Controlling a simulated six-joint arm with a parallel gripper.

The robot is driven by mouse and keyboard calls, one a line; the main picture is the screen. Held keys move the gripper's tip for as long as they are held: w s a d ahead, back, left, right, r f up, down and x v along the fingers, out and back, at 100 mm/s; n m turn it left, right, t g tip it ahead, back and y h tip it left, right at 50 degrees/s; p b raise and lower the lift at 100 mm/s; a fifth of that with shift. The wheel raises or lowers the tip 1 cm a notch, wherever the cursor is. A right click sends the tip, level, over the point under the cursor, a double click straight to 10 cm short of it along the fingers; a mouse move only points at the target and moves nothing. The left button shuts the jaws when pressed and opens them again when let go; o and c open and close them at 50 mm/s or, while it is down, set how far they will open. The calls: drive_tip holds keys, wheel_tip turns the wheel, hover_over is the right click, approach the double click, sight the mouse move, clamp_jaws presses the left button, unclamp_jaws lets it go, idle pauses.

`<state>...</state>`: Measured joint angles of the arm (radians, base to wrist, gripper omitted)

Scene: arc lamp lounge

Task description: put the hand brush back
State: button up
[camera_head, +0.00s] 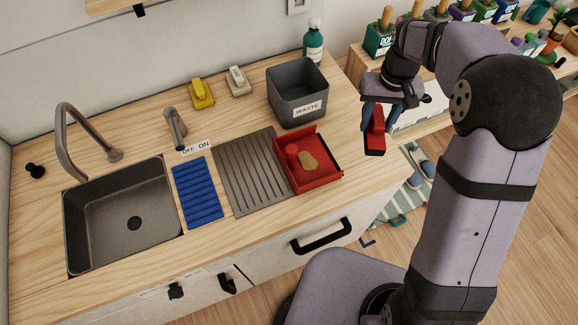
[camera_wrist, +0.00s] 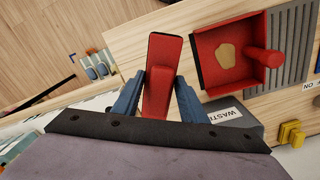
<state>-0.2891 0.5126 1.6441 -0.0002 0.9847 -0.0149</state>
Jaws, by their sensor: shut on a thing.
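The dustpan (camera_wrist: 205,45) also shows at the upper right of the wrist view.
A grey waste bin (camera_head: 284,90) stands behind the dustpan, with a green bottle (camera_head: 313,45) beyond it. A sink (camera_head: 125,220), blue mat (camera_head: 198,192) and drainboard (camera_head: 250,170) fill the left. A shelf of pots (camera_head: 379,40) stands behind.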

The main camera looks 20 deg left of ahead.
drive_tip(key=s+a+r+n+b, duration=0.15)
drive_tip(key=s+a, duration=0.25)
drive_tip(key=a, duration=0.8)
drive_tip(key=s+a+r+n, duration=0.2)
drive_tip(key=s+a+r, duration=0.15)
drive_tip(key=a, duration=0.85)
drive_tip(key=s+a+r+n+b, duration=0.1)
drive_tip(key=s+a+r, duration=0.1)
drive_tip(key=s+a, duration=0.75)
drive_tip(key=s+a+r+n, duration=0.1)
drive_tip(key=s+a, duration=0.5)
drive_tip(key=s, duration=0.6)
drive_tip(key=f, duration=0.6)
drive_tip(key=f+p, duration=0.1)
drive_tip(key=f, duration=0.5)
drive_tip(key=f+p, duration=0.1)
drive_tip(key=f, duration=0.5)
drive_tip(key=shift+w, duration=0.25)
drive_tip(key=o, duration=1)
drive_tip(key=shift+f, duration=0.1)
